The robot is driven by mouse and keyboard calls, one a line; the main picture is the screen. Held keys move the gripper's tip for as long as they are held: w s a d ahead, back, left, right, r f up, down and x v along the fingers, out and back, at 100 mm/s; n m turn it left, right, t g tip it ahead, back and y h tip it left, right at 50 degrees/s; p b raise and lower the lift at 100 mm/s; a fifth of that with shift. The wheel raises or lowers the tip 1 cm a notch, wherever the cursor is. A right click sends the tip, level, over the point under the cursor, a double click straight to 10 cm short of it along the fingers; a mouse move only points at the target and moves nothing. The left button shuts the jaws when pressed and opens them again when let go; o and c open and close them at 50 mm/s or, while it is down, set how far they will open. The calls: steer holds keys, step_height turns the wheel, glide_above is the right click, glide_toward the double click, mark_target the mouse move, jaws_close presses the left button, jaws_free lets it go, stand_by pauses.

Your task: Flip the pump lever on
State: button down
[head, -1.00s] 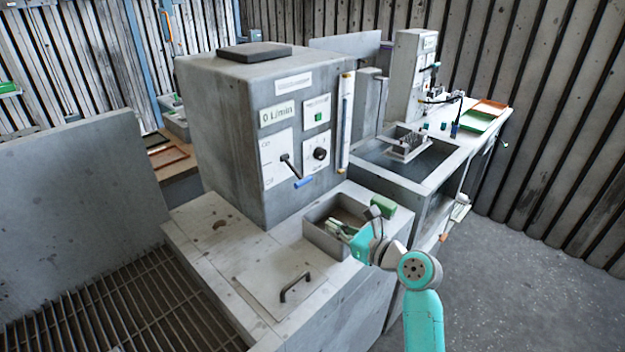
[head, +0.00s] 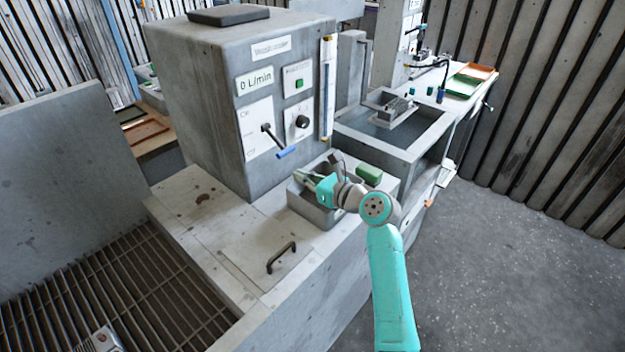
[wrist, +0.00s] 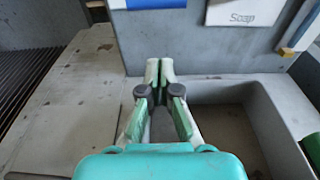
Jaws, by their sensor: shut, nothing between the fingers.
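The pump lever (head: 272,138) is a dark rod with a blue grip (head: 287,152) on a white plate on the front of the grey housing (head: 195,95). It slants down to the right. The display above it (head: 254,80) reads 0 L/min. In the wrist view a blue bar (wrist: 155,3) shows at the top edge. My gripper (head: 300,175) is shut and empty, below and slightly right of the lever, over the left part of the small basin. In the wrist view its fingertips (wrist: 159,68) meet and point toward the housing's front face. They appear apart from the lever.
The small basin (head: 305,208) has raised walls beneath my gripper. A green block (head: 369,174) sits at its right. A dark knob (head: 303,122) and a tall gauge strip (head: 327,90) are right of the lever. A lid with a black handle (head: 282,257) lies in front.

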mark_target(276, 140)
steer(key=shift+w+a+r, duration=0.55)
steer(key=shift+a+r, duration=0.2)
steer(key=shift+r, duration=0.1)
steer(key=shift+w+a+r, duration=0.55)
steer(key=shift+a+r, duration=0.15)
steer(key=shift+r, duration=0.1)
steer(key=shift+r, duration=0.1)
